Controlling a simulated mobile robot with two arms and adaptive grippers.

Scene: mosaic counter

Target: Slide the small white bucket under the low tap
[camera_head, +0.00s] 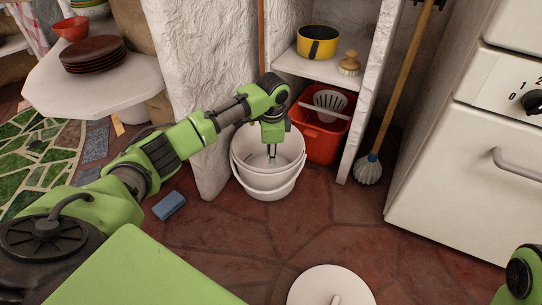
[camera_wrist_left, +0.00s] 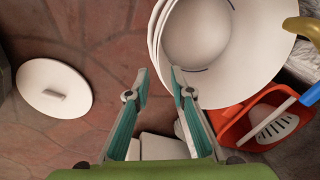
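A white bucket (camera_head: 262,184) stands upright on the floor beside the rough white wall, its handle hanging down the front. Its rim looks doubled, as if buckets are nested; I cannot tell for sure. It also shows at the top of the left wrist view (camera_wrist_left: 205,40). My left gripper (camera_head: 272,152) points down over the bucket's mouth in the head view. I cannot make out the low tap. My right gripper is out of view; part of my right arm shows at lower right.
A red bin (camera_head: 318,142) with a white slotted utensil stands right of the bucket, under a shelf holding a yellow pot (camera_head: 317,42) and a brush (camera_head: 349,64). A mop (camera_head: 368,170) leans nearby. A blue sponge (camera_head: 169,205) and white lid (camera_head: 322,283) lie on otherwise open floor.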

